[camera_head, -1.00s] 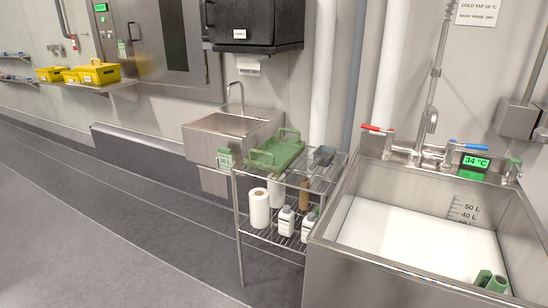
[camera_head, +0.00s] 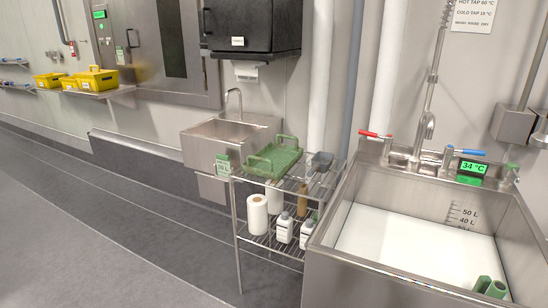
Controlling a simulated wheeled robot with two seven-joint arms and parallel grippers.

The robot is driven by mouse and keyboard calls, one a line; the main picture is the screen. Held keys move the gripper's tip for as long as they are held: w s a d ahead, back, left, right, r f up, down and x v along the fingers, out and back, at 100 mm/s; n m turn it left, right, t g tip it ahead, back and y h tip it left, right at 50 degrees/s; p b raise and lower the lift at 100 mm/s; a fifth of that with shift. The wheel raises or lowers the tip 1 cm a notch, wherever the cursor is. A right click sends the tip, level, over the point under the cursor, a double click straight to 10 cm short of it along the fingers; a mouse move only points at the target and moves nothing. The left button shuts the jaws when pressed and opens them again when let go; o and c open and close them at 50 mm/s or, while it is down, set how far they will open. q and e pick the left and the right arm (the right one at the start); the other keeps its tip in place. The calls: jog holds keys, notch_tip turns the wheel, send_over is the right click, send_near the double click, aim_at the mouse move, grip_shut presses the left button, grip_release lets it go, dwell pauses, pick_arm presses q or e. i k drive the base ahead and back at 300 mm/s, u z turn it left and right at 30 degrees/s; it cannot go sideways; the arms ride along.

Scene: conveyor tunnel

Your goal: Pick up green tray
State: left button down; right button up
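The green tray (camera_head: 275,158) lies on the top shelf of a metal wire rack, between the small hand sink and the large basin. It has a raised loop handle at each end, one at the near left and one at the far right. Nothing covers it. Neither of my grippers shows in the head view.
The wire rack (camera_head: 238,222) also holds a grey container (camera_head: 321,160) on top, and paper rolls (camera_head: 257,213) and white bottles (camera_head: 285,227) below. The large basin (camera_head: 390,281) stands close on the right, the hand sink (camera_head: 215,140) behind. The floor (camera_head: 120,230) at left is clear.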

aim_at(274, 154)
jog(key=u, duration=0.65)
jog(key=i, duration=0.85)
jog(key=u, duration=0.65)
jog(key=i, duration=1)
jog(key=z, duration=0.3)
